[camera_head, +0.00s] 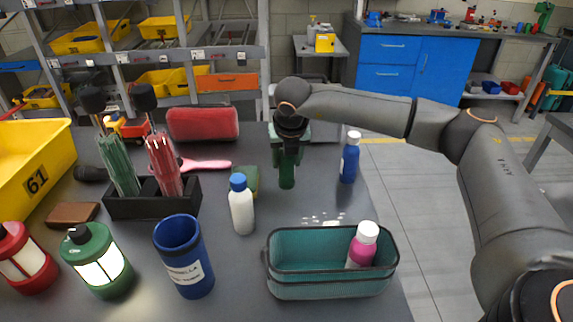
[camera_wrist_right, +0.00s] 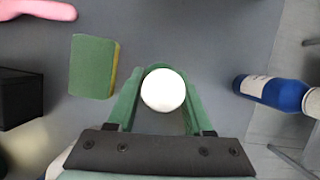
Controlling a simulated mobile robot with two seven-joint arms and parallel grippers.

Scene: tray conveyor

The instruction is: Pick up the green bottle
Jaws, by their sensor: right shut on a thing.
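The green bottle (camera_head: 287,178) stands upright at the middle right of the table in the head view, its upper part hidden by my right gripper. In the right wrist view I look down on its round white cap (camera_wrist_right: 163,90). My right gripper (camera_head: 288,150) points down over the bottle, with its green fingers (camera_wrist_right: 160,108) on both sides of it, shut on it. I cannot tell whether the bottle's base touches the table. My left gripper is not in view.
A green-yellow sponge (camera_head: 246,181) and a white bottle with a blue cap (camera_head: 242,208) stand to the left. A blue bottle (camera_head: 350,160) stands to the right. A teal basket (camera_head: 330,283) holding a pink bottle (camera_head: 362,246) is in front. A blue cup (camera_head: 184,262) is at front left.

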